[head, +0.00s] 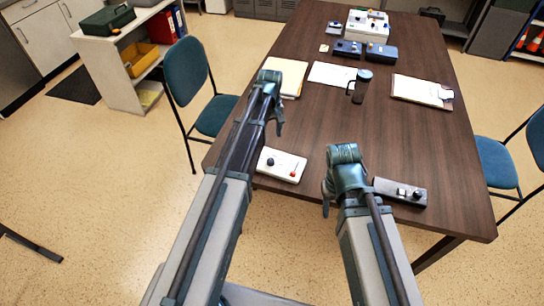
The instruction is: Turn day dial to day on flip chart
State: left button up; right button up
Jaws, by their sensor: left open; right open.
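I cannot make out a flip chart or a day dial for certain in the head view. A white panel (282,165) with a dark knob and a small red part lies at the table's near edge, between my two grippers. A dark box (400,192) with small knobs lies at the near edge, right of my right gripper. My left gripper (277,122) is open and empty above the table's left side. My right gripper (327,203) is open and empty near the table's front edge. Both are seen from behind, their fingers partly hidden.
The brown table (330,125) has bare room in its middle. A dark mug (359,90), papers (332,75), a clipboard (422,91), blue boxes (381,54) and a white machine (367,25) stand further back. Blue chairs (188,70) flank the table.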

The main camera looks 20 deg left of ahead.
aim_at(271, 160)
pick_arm(q)
notch_tip(271, 160, down, 14)
jog(key=b, duration=1.3)
jog(key=shift+r, duration=0.15)
grip_shut()
